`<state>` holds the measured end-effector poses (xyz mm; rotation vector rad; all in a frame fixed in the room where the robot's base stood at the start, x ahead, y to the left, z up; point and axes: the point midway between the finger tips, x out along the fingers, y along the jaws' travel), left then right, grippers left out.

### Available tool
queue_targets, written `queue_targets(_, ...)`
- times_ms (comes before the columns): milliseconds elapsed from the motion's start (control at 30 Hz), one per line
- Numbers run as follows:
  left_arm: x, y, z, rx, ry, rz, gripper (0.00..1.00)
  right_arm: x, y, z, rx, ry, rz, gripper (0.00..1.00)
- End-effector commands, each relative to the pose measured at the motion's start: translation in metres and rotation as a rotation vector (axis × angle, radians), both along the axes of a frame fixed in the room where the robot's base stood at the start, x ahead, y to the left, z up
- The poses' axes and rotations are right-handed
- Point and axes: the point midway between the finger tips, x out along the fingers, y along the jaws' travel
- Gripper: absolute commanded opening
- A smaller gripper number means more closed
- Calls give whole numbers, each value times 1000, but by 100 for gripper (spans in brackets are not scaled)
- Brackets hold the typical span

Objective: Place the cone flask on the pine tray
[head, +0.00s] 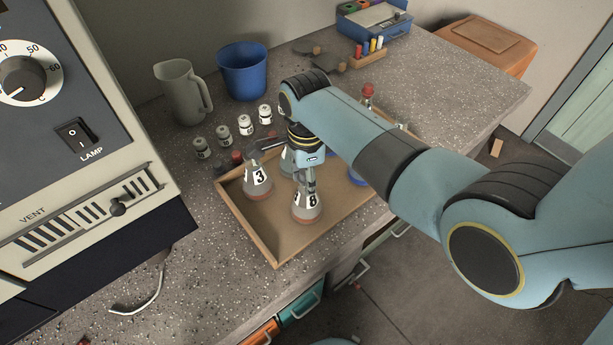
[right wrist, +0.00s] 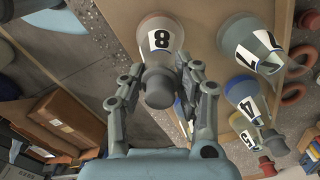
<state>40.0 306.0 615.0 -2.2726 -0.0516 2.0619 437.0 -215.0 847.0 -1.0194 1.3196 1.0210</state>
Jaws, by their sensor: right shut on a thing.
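A cone flask labelled 8 (head: 306,205), clear with a reddish layer at its base, is upright over the bare front part of the pine tray (head: 268,250). My right gripper (head: 306,172) is shut on its upper part from above. In the right wrist view the fingers (right wrist: 165,95) close around the stoppered neck of flask 8 (right wrist: 160,38). I cannot tell whether its base touches the tray. Flask 3 (head: 257,180) stands on the tray to its left. My left gripper is not in view.
More flasks, labelled 7 (right wrist: 252,45) and 4 (right wrist: 243,98), show in the right wrist view. Several small jars (head: 223,133), a grey jug (head: 183,92) and a blue bucket (head: 242,72) stand behind the tray. A control panel (head: 75,150) bounds the left side.

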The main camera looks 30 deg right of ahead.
Motion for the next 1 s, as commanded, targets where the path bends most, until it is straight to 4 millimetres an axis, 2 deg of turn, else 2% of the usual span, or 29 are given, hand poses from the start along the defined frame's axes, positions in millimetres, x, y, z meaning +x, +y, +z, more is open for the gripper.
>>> queue_targets(267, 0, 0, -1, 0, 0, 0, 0, 1, 0, -2, -1, -2, 0, 0)
queue_targets(300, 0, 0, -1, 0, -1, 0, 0, 0, 0, -1, 0, -1, 0, 37)
queue_targets(433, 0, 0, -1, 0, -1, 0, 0, 0, 0, -1, 0, -1, 0, 54)
queue_targets(767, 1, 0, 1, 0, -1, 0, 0, 0, 0, 3, -1, -2, 0, 55)
queue_targets(867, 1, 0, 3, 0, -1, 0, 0, 1, 0, 15, 0, -4, 0, 55)
queue_targets(1000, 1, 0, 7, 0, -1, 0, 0, 1, 0, 44, 0, -5, 0, 55)
